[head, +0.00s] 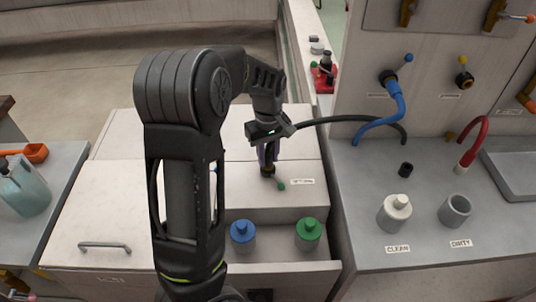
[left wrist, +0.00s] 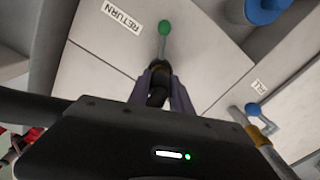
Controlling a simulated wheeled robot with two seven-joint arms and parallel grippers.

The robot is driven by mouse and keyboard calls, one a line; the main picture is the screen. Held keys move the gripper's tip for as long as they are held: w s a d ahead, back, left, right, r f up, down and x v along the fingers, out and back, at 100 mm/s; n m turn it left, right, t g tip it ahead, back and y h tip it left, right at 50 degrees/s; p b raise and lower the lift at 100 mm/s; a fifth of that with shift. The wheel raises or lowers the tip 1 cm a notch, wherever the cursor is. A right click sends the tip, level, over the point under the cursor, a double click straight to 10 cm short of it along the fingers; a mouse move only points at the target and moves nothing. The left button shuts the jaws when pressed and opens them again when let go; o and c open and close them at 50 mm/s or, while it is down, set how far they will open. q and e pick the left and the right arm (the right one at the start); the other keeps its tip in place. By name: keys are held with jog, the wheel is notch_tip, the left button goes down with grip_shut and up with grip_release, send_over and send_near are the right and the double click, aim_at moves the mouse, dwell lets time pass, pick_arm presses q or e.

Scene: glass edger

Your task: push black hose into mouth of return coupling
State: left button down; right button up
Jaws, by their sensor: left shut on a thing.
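My left gripper (head: 268,155) points down over the cabinet's stepped ledge, shut on the black hose (head: 345,119), which runs off to the right and bends down to the grey counter. In the left wrist view the gripper (left wrist: 160,88) has the dark hose end (left wrist: 157,98) between its fingers. The return coupling (head: 267,172) is directly below the fingertips, with a green-knobbed lever (head: 281,186) and a RETURN label beside it. In the left wrist view the coupling (left wrist: 160,67) lines up with the hose end. The fingers hide the mouth, so I cannot tell whether the hose is inside.
A blue-knobbed lever (left wrist: 252,109) is near the gripper.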

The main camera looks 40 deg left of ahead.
pick_arm(q)
jog(key=shift+f, duration=0.35)
jog(key=c, duration=1.1)
grip_release()
jog(key=shift+r+b, duration=0.35)
jog(key=shift+r, duration=3.55)
